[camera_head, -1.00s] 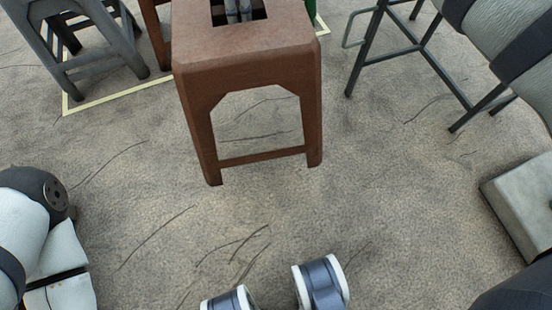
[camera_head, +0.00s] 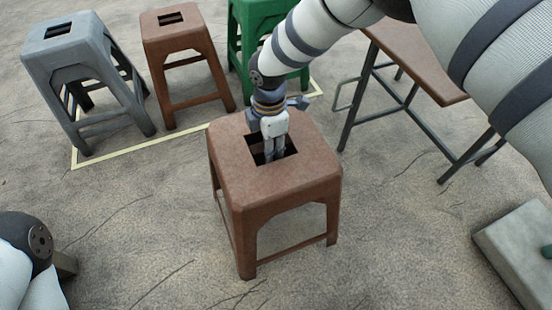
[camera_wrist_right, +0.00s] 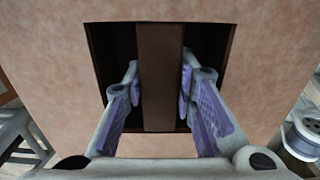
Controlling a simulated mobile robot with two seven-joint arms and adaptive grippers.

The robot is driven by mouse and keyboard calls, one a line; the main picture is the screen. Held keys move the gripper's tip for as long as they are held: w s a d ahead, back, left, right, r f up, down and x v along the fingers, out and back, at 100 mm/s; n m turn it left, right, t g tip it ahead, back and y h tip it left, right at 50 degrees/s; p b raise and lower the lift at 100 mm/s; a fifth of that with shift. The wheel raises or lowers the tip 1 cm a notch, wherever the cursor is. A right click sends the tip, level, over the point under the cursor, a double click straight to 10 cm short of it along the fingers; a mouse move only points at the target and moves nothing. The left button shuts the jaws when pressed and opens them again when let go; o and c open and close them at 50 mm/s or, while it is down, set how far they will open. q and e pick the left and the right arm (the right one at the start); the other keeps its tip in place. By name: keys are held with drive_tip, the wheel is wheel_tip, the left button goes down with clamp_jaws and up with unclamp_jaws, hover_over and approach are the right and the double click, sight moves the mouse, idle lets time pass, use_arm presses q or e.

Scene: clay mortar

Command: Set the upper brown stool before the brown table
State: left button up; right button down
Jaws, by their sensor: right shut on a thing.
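A brown stool (camera_head: 275,195) with a rectangular seat slot hangs or stands upright in mid view; I cannot tell whether its feet touch the ground. My right gripper (camera_head: 274,155) reaches down into the slot from above. In the right wrist view its fingers (camera_wrist_right: 160,100) are shut on the dark bar (camera_wrist_right: 160,70) across the slot. A brown table (camera_head: 420,55) with dark metal legs stands right of and behind the stool, partly hidden by my right arm. A second brown stool (camera_head: 180,50) stands at the back.
A grey stool (camera_head: 68,55) and a green stool (camera_head: 245,20) stand beside the second brown stool, near a pale yellow floor line (camera_head: 140,146). A grey block (camera_head: 515,250) lies at the right edge.

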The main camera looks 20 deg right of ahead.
drive_tip(key=shift+s+d+f, duration=0.15)
drive_tip(key=shift+s+f, duration=0.25)
drive_tip(key=shift+f, duration=0.2)
drive_tip(key=shift+s+d+f+b, duration=0.1)
drive_tip(key=shift+s+f+b, duration=0.1)
drive_tip(key=shift+f, duration=0.75)
drive_tip(key=shift+s+d+f+b, duration=0.1)
drive_tip(key=shift+f+b, duration=0.05)
drive_tip(key=shift+f, duration=0.95)
drive_tip(key=c, duration=1.3)
unclamp_jaws()
drive_tip(key=shift+s, duration=0.1)
wheel_tip(320, 180, up, 12)
drive_tip(key=shift+r+p, duration=0.15)
drive_tip(key=shift+p, duration=1.1)
